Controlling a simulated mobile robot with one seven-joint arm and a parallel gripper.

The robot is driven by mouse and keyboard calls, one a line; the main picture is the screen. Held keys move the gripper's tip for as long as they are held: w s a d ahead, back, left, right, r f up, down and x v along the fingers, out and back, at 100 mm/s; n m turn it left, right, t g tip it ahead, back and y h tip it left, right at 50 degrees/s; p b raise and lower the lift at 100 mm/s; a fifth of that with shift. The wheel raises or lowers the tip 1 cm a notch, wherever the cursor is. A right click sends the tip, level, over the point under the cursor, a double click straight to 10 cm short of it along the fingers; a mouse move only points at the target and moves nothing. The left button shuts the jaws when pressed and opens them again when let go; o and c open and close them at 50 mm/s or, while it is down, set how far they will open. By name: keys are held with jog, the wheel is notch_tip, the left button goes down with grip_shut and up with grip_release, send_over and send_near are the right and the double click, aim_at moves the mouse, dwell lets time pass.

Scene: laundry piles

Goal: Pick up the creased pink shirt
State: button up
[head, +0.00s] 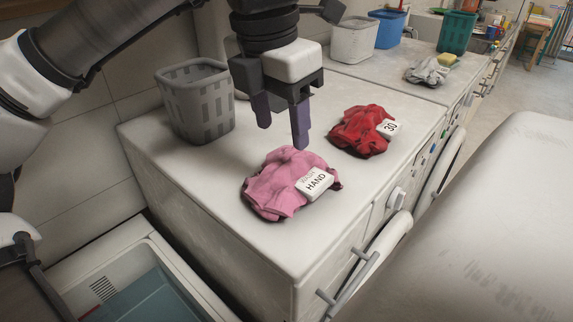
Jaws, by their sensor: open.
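The creased pink shirt (270,188) lies crumpled on the white machine top, near its front edge. A white label reading "HAND" (315,182) lies on its right side. My gripper (282,136) points down above and just behind the shirt, with its two dark purple fingers apart and nothing between them. The right fingertip is close to the shirt's back edge in the picture; I cannot tell whether it touches.
A red garment (358,132) with a "30" label lies right of my gripper. A grey basket (190,112) stands at the back left. A grey cloth (427,71), white bin (354,42), blue bin (389,29) and green basket (457,32) are farther back. A basin (130,290) is front left.

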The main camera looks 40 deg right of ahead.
aim_at(287, 160)
jog(key=shift+s+d+f+p, duration=0.15)
jog(key=shift+f+p, duration=0.45)
jog(key=shift+f, duration=0.95)
jog(key=shift+d+f+p, duration=0.25)
jog(key=shift+f+p, duration=0.3)
jog(key=shift+f, duration=1)
grip_shut()
